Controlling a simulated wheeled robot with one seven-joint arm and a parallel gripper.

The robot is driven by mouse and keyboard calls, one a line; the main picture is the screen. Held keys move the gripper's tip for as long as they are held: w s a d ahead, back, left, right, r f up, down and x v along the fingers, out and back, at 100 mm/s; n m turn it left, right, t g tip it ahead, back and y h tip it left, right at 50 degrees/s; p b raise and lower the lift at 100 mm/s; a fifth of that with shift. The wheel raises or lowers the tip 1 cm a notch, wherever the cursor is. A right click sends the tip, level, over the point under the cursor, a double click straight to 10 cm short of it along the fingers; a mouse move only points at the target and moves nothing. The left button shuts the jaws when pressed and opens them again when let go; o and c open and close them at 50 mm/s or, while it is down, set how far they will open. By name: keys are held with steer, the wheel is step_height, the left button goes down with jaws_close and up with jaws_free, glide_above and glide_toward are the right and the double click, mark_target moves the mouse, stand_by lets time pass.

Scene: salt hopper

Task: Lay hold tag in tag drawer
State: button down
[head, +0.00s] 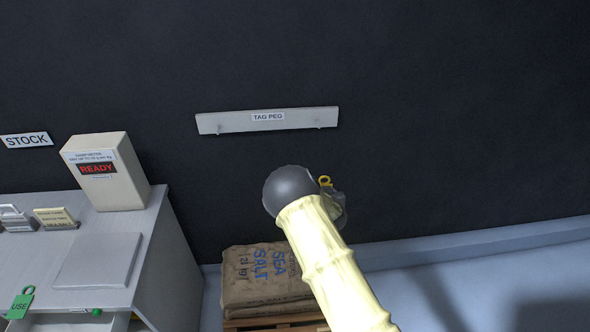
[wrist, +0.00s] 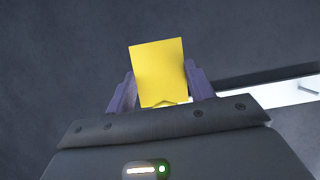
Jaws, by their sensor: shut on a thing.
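My gripper (wrist: 161,88) is shut on a yellow tag (wrist: 158,68), which stands up between its two fingers in the wrist view. Its lettering, if any, cannot be read. What looks like part of a drawer (head: 68,326) shows under the desk top at the lower left, cut off by the picture edge.
A grey desk (head: 150,235) at left bears a beige box reading READY (head: 125,185), a flat plate (head: 97,260) and small signs. A sea salt sack (head: 245,275) lies on a pallet right of the desk. Floor at right is clear.

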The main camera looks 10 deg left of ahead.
steer(key=s+d+f+m+h, duration=0.1)
steer(key=s+d+f+h, duration=0.1)
steer(key=s+d, duration=1.2)
steer(key=s, duration=0.4)
steer(key=shift+d+f, duration=0.15)
steer(key=shift+f, duration=0.05)
steer(key=shift+w+d, duration=0.1)
steer(key=shift+d, duration=0.15)
